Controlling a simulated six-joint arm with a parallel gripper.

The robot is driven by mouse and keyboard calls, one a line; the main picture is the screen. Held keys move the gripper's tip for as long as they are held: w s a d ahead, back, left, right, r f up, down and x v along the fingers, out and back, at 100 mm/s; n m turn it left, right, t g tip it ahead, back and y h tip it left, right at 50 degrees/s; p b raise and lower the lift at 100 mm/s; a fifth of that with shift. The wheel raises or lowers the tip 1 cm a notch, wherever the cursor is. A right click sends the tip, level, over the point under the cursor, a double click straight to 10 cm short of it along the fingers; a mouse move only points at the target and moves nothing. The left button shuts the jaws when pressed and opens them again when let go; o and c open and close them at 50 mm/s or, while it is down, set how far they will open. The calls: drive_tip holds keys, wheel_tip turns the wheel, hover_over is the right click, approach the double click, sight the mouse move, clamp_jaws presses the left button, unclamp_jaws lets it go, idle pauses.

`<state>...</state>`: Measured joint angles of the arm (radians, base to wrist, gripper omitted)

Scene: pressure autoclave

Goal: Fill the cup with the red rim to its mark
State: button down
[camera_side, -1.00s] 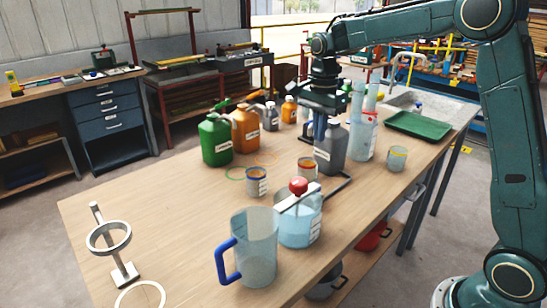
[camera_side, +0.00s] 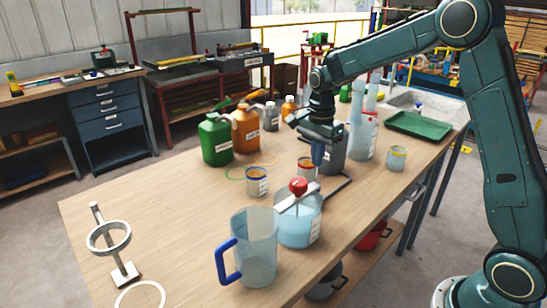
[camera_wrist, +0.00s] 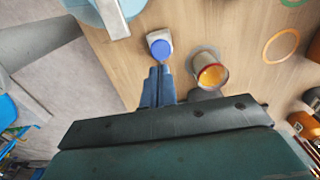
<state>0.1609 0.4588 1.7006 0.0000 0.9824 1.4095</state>
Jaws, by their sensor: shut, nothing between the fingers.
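The red-rimmed cup (camera_side: 306,170) stands on the bench beside my gripper. In the wrist view this cup (camera_wrist: 209,72) stands to the right of the fingers, with amber contents visible inside. Its fill mark cannot be made out. My gripper (camera_side: 318,162) points down, shut and empty, just beyond the cup in the side view. In the wrist view its fingertips (camera_wrist: 160,70) are together, apart from the cup. A small pale object with a blue top (camera_wrist: 160,45) lies just ahead of the fingertips.
A blue-rimmed cup (camera_side: 257,184) and a clear vessel with a red knob (camera_side: 299,225) stand nearer the camera. Green (camera_side: 215,142) and orange (camera_side: 246,132) jugs stand left.

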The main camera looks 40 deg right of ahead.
drive_tip(key=shift+f, duration=3.35)
drive_tip(key=shift+f, duration=0.8)
drive_tip(key=shift+s+f, duration=0.15)
drive_tip(key=shift+f, duration=0.4)
drive_tip(key=shift+r, duration=0.15)
wheel_tip(320, 180, up, 15)
drive_tip(key=shift+w, duration=0.3)
